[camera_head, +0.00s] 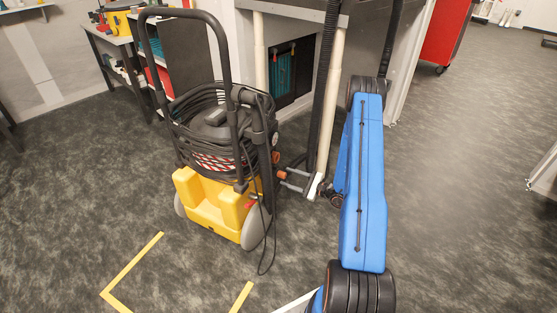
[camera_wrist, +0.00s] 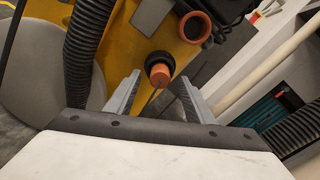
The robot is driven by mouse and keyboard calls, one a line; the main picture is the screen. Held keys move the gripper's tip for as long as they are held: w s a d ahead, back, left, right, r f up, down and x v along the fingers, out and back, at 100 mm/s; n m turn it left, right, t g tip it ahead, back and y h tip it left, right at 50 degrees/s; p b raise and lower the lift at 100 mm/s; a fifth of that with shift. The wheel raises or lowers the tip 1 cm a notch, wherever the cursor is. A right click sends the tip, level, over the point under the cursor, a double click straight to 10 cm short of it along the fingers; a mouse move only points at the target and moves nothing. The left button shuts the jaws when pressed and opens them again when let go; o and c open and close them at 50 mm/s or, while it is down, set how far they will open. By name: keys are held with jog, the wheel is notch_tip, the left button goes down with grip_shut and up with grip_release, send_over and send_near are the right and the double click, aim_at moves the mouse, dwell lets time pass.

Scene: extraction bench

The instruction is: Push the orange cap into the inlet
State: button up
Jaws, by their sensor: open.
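The orange cap (camera_wrist: 160,75) has a dark collar and lies between the fingertips of my gripper (camera_wrist: 158,78) in the wrist view. The gripper is open, with a finger on either side of the cap; whether either touches it is unclear. The inlet (camera_wrist: 194,27) is an orange ring with a dark opening on the yellow machine, up and right of the cap in the wrist view. In the head view the gripper (camera_head: 292,180) reaches the machine's right side. The cap (camera_head: 281,174) shows small there, below the orange inlet (camera_head: 276,157).
The yellow and black wheeled machine (camera_head: 212,205) carries coiled black hose (camera_head: 210,130) and a tall handle. A loose cable hangs at its right side. The bench frame with a pale post (camera_head: 330,90) stands close behind my gripper. Floor is clear on the right.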

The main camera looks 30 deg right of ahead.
jog(key=v, duration=1.4)
jog(key=shift+s, duration=0.2)
jog(key=shift+d, duration=0.15)
jog(key=shift+r, duration=0.1)
jog(key=s+a+r+n+g+y, duration=0.1)
jog(key=s+a+r+n+g, duration=0.2)
jog(key=a+r+n+g, duration=0.65)
jog(key=s+a+r+n+g+y, duration=0.1)
jog(key=s+a+r+n+g, duration=0.2)
jog(key=a+r, duration=1.1)
jog(key=s+a+r+n+g+h, duration=0.1)
jog(key=s+a+r+n+h, duration=0.15)
jog(key=s+r, duration=0.35)
jog(key=s+a+r+n+g+h, duration=0.2)
jog(key=s+r+n+h, duration=0.1)
jog(key=s+r+h, duration=0.15)
jog(key=s+d+r+n+t+h, duration=0.1)
jog(key=s+r+n+t+h, duration=0.3)
jog(key=s+r, duration=0.5)
jog(key=s+t+h, duration=0.1)
jog(key=s, duration=0.2)
jog(key=shift+d+n+t+h, duration=0.25)
jog(key=shift+n+t+h, duration=0.05)
jog(key=shift+n+t, duration=0.1)
